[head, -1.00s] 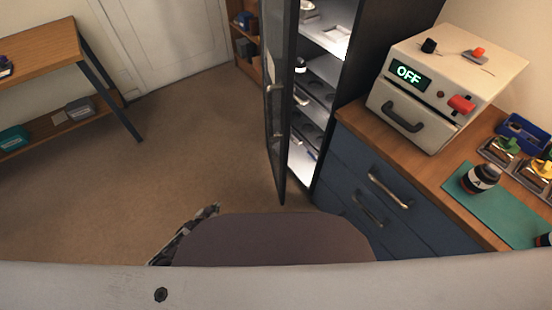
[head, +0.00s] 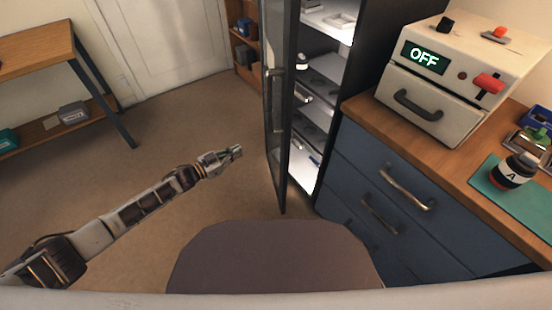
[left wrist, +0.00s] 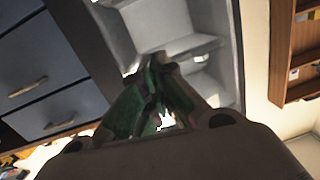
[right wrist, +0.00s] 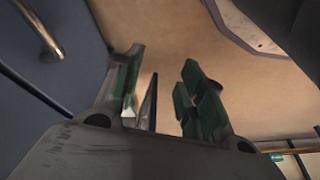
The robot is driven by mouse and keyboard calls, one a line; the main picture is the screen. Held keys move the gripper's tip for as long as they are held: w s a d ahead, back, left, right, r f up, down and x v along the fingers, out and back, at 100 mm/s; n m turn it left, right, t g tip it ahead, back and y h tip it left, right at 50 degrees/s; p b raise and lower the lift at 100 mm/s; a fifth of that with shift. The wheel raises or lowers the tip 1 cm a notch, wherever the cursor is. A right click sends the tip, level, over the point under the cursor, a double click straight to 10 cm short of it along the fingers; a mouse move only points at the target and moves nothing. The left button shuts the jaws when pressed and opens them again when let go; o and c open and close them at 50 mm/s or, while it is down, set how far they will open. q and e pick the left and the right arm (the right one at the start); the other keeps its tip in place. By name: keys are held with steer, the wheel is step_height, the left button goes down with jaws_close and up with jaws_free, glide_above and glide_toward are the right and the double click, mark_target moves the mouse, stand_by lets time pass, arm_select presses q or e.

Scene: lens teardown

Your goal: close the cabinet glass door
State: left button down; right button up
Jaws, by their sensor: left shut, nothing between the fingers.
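The cabinet (head: 365,45) stands upright with lit white shelves inside. Its dark-framed glass door (head: 284,130) is open, swung out toward me, with a vertical handle (head: 273,92) on its left side. My left gripper (head: 239,150) is shut and empty, left of the door and apart from it in the picture. In the left wrist view, the closed fingers (left wrist: 157,62) point toward the cabinet's pale shelves (left wrist: 175,35). My right gripper (right wrist: 163,62) is open in the right wrist view, over the floor; it is not seen in the head view.
Blue drawers (head: 375,170) with metal handles adjoin the cabinet on the right. A wooden table (head: 40,48) stands far left. Floor left of the door is clear.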

arm_select(q)
steer(key=s+d+r+m+g+h+b, duration=0.2)
steer(key=s+r+m+g+h+b, duration=0.2)
steer(key=s+g, duration=0.3)
steer(key=shift+s+r+m+b, duration=0.15)
steer(key=shift+r+m+b, duration=0.15)
steer(key=shift+b, duration=0.55)
arm_select(e)
step_height(320, 180, up, 10)
steer(key=a, duration=0.2)
steer(key=shift+f+t+y, duration=0.25)
steer(key=shift+t+y, duration=0.15)
arm_select(q)
steer(key=shift+d, duration=0.1)
steer(key=b, duration=0.4)
glide_toward(284, 152)
steer(key=x, duration=0.5)
steer(key=shift+f, duration=0.25)
steer(key=shift+x, duration=1.05)
arm_select(e)
step_height(284, 152, down, 9)
steer(key=a+t+y, duration=0.1)
steer(key=a, duration=0.1)
steer(key=shift+w+m+t, duration=0.3)
steer(key=shift+w, duration=0.1)
arm_select(q)
steer(key=shift+d+r, duration=0.1)
steer(key=shift+r, duration=0.05)
arm_select(e)
steer(key=shift+a, duration=0.1)
